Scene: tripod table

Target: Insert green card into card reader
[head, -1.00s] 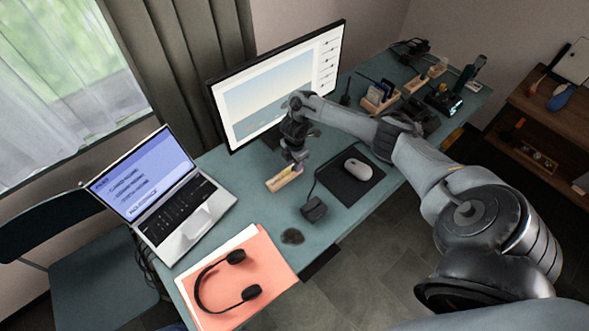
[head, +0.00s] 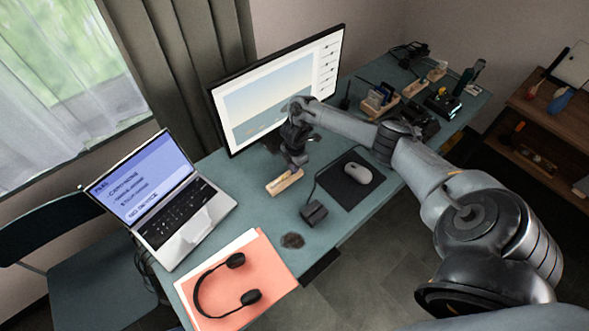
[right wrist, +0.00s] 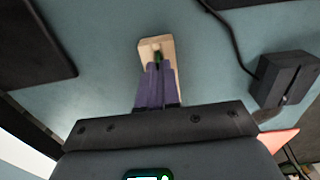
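A light wooden block (head: 285,181) lies on the desk in front of the monitor. My right gripper (head: 296,164) points down at it. In the right wrist view, the purple fingers of my right gripper (right wrist: 159,68) are close together. A thin green edge, the green card (right wrist: 158,57), shows between their tips, over the wooden block (right wrist: 154,45); most of it is hidden. I cannot tell whether it is clear of the block. The card reader, seemingly the small black box (head: 314,213), stands in front; its slot faces up in the right wrist view (right wrist: 285,78). My left gripper is out of view.
A monitor (head: 280,85) stands behind my right gripper. A mouse (head: 358,173) lies on a dark pad to the right. A laptop (head: 165,200) and headphones (head: 225,285) are to the left. Wooden holders (head: 380,98) with cards stand at the far right.

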